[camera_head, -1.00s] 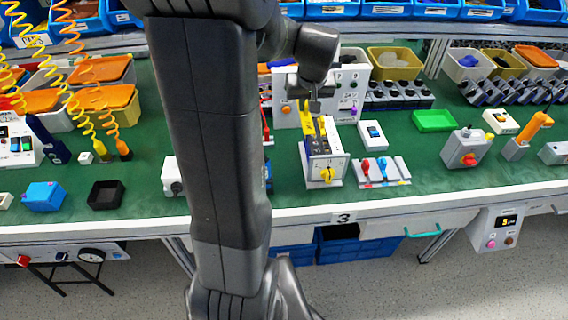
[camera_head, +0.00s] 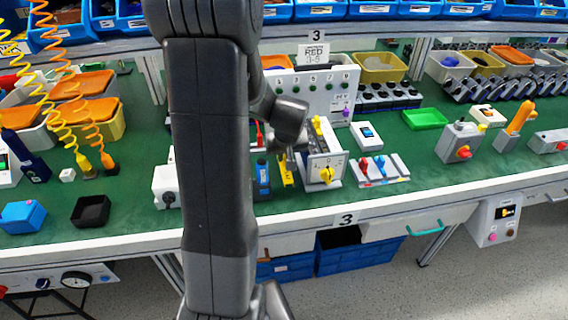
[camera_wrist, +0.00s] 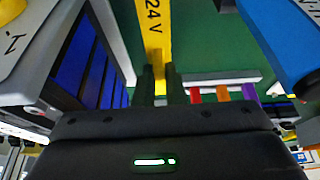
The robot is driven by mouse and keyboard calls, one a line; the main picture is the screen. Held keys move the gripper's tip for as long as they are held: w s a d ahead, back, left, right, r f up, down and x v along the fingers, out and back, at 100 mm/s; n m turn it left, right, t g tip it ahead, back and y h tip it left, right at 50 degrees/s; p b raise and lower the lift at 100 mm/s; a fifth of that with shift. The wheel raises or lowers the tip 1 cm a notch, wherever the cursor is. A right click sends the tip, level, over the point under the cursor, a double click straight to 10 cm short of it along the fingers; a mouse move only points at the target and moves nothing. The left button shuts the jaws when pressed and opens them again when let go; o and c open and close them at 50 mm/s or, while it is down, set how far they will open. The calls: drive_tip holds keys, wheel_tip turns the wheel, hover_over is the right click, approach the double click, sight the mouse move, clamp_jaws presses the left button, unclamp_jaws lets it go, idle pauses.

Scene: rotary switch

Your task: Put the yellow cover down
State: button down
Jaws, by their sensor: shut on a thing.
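The yellow cover (camera_wrist: 155,30) is a long flat strip marked "24 V" in the wrist view. My gripper (camera_wrist: 160,88) is shut on its near end, with one dark finger on each side. In the head view the cover (camera_head: 286,171) shows below my wrist, just left of the grey switch box (camera_head: 322,152). The box has a yellow rotary knob (camera_head: 326,174) on its front and also shows at the left of the wrist view (camera_wrist: 40,60). I cannot tell whether the cover touches the green bench. My arm hides part of the area.
A blue device (camera_head: 262,177) stands close on the cover's left. A plate with red and blue levers (camera_head: 372,170) lies right of the switch box. Green bench top (camera_wrist: 215,50) shows beside the cover.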

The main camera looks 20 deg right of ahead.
sight(284, 162)
drive_tip(key=shift+f, duration=1.55)
drive_tip(key=shift+f+b, duration=0.2)
drive_tip(key=shift+b, duration=0.1)
drive_tip(key=c, duration=1.5)
unclamp_jaws()
drive_tip(key=shift+r, duration=0.2)
drive_tip(key=shift+r+p, duration=0.2)
drive_tip(key=shift+p, duration=0.1)
drive_tip(key=v, duration=1.1)
drive_tip(key=shift+s+r, duration=0.25)
drive_tip(key=shift+s, duration=0.05)
drive_tip(key=shift+a, duration=0.1)
